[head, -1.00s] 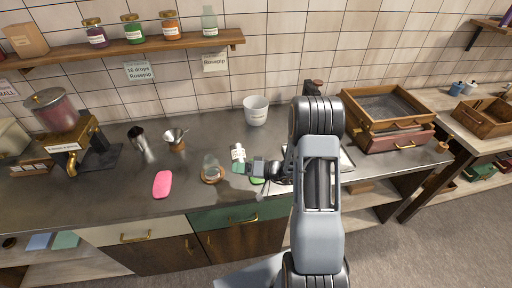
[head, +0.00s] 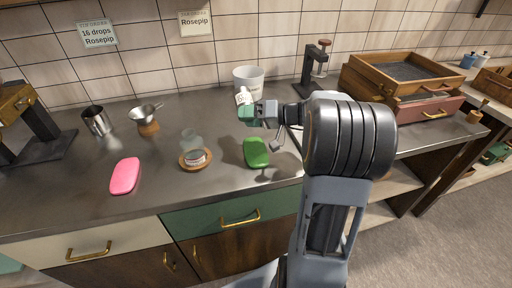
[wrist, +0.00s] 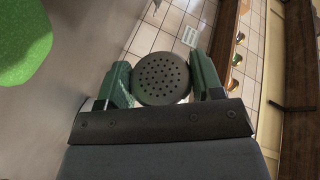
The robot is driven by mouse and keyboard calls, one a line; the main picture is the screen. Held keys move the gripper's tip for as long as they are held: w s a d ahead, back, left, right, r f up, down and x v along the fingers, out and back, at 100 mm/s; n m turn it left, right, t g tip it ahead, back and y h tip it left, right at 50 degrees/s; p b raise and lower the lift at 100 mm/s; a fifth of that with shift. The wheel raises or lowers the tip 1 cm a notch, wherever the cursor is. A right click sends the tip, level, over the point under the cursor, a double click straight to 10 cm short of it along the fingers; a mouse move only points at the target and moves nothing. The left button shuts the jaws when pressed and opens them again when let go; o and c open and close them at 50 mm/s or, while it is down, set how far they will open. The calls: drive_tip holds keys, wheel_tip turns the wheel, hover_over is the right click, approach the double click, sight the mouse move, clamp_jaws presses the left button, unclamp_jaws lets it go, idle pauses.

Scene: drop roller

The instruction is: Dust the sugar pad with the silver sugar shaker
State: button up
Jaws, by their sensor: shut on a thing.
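My gripper (head: 250,112) is shut on the sugar shaker (head: 243,96), which has a pale labelled body and looks tilted in the head view. In the wrist view, its round grey perforated lid (wrist: 162,78) shows between the green fingers (wrist: 160,84). The gripper is above the counter, in front of the white bucket. A green pad (head: 256,153) lies on the counter below and nearer the front; it also shows in the wrist view (wrist: 20,40). A pink pad (head: 125,176) lies farther left. I cannot tell by marking which is the sugar pad. No sugar is visible on either.
A glass jar (head: 191,141) stands at a round wooden coaster (head: 195,160) between the pads. A metal cup (head: 97,120) and a funnel on a stand (head: 146,115) are at left. The white bucket (head: 249,78) and a dark press (head: 315,68) stand behind. Wooden trays (head: 400,80) are at right.

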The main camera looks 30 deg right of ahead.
drive_tip(key=s+r+m+g+p, duration=0.1)
drive_tip(key=m+g+p, duration=0.2)
drive_tip(key=p, duration=0.6)
drive_tip(key=r+m+g+p, duration=0.1)
drive_tip(key=m+g+p, duration=0.2)
drive_tip(key=p, duration=0.6)
drive_tip(key=s+d+r+m+g+p, duration=0.1)
drive_tip(key=m+g+p, duration=0.2)
drive_tip(key=p, duration=0.6)
drive_tip(key=shift+s+r+m+p, duration=0.15)
drive_tip(key=shift+s+m+p, duration=0.05)
drive_tip(key=shift+m, duration=0.4)
drive_tip(key=shift+s+r+m+p, duration=0.15)
drive_tip(key=shift+m, duration=0.45)
